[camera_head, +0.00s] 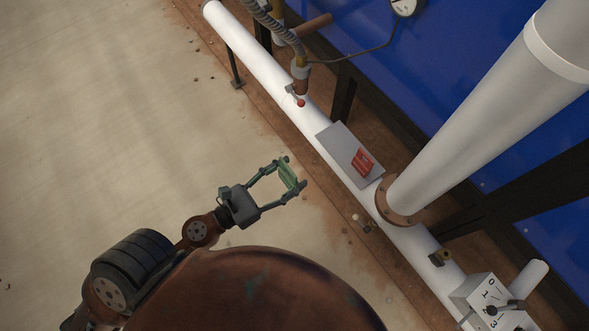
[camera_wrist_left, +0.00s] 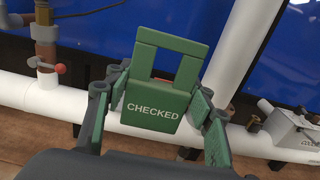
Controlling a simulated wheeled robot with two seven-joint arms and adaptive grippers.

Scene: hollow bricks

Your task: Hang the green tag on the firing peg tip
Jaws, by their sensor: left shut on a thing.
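The green tag (camera_head: 290,175) is held between the fingertips of my left gripper (camera_head: 294,171), over the floor left of the white pipe. In the left wrist view the tag (camera_wrist_left: 153,105) reads "CHECKED" and has an open rectangular loop at its top. My left gripper (camera_wrist_left: 160,98) is shut on its two sides, and the loop stands clear of the fingers. A small peg with a pale tip (camera_head: 356,217) sticks out beside the pipe, to the right of and below the tag; I cannot tell if it is the firing peg. My right gripper is not in view.
A white pipe (camera_head: 262,62) runs diagonally, carrying a grey plate (camera_head: 336,138) with a red tag (camera_head: 363,162). A red-tipped valve lever (camera_head: 299,103) stands above. A thick pipe (camera_head: 470,130) and a numbered dial box (camera_head: 478,290) are at right. The floor at left is free.

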